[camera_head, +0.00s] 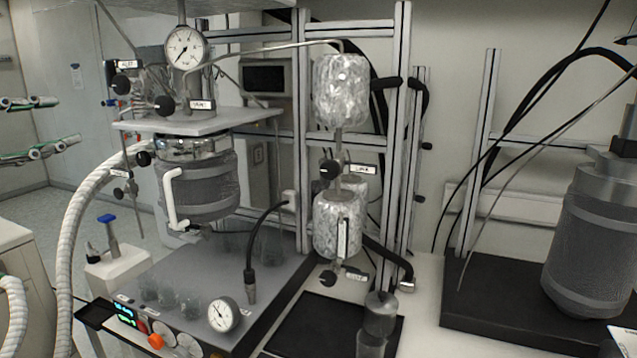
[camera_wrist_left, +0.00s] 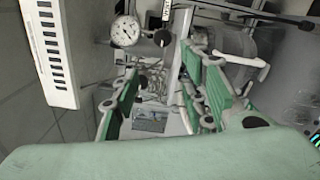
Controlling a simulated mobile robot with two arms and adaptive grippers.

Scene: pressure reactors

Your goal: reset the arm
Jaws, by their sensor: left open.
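My left gripper (camera_head: 66,122) comes in at the left edge of the head view. Its two green and white fingers are spread apart with nothing between them. It is left of the reactor and clear of it. In the left wrist view the two green fingers (camera_wrist_left: 160,65) are apart, and only background shows between them. The rest of my left arm is mostly outside the head view. My right gripper is in neither view.
The reactor vessel (camera_head: 203,185) hangs under a white plate (camera_head: 200,121) with a pressure gauge (camera_head: 185,48). A ribbed white hose (camera_head: 68,235) runs down left of it. Foil-wrapped cylinders (camera_head: 341,92) are on the metal frame. A large grey vessel (camera_head: 592,240) stands at right.

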